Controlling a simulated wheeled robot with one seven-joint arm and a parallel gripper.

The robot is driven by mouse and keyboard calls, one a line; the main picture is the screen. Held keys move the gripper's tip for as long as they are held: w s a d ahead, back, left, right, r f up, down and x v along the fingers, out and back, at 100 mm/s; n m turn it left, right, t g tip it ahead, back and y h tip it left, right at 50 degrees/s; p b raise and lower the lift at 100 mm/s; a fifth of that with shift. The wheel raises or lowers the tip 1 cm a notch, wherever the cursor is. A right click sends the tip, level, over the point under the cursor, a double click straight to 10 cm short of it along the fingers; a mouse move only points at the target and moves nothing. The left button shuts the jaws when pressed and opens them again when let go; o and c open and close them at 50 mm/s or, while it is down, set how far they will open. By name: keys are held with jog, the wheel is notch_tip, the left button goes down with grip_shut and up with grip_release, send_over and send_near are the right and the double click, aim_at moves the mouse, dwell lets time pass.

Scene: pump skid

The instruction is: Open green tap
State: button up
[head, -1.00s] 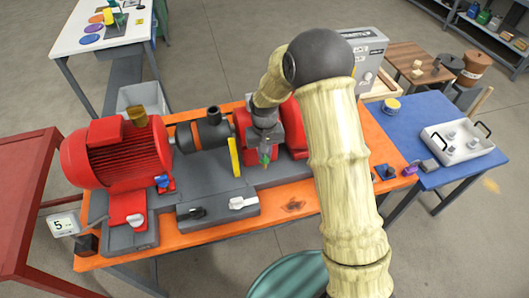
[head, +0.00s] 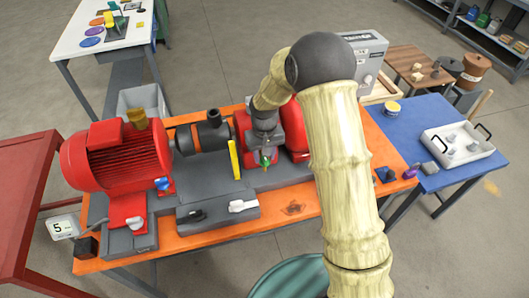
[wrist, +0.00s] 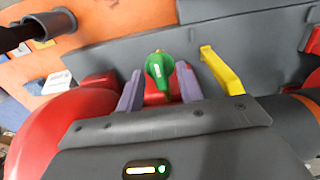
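The green tap (head: 266,162) is at the front of the red pump, below my gripper. In the wrist view the green tap (wrist: 158,66) has a tapered handle above a red body, with its narrow end towards me. My gripper (wrist: 159,78) is open, with one purple-grey finger on each side of the handle. Narrow gaps with red behind show between fingers and handle, so the fingers do not look closed on it. In the head view my gripper (head: 265,152) hides much of the tap's surroundings.
A yellow lever (head: 234,160) stands just left of my gripper; it is right of the fingers in the wrist view (wrist: 222,70). A blue tap (head: 162,183) is by the red motor (head: 115,155). A white-handled lever (head: 242,205) is in front.

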jog(key=shift+r, duration=0.1)
notch_tip(320, 180, up, 17)
jog(key=b, duration=0.3)
jog(key=shift+r, duration=0.15)
dwell(0.4)
jog(key=s+d+f+m+t, duration=0.1)
jog(key=s+d+f, duration=0.3)
jog(key=s+d, duration=0.3)
jog(key=s+d+f+m+t, duration=0.1)
jog(key=s+d+f+m, duration=0.1)
jog(key=s+d, duration=0.6)
jog(key=s+f, duration=0.1)
jog(key=s, duration=0.2)
jog(key=shift+s+d+f+t, duration=0.2)
jog(key=shift+s+f+t, duration=0.1)
jog(key=shift+s+f, duration=0.1)
dwell(0.4)
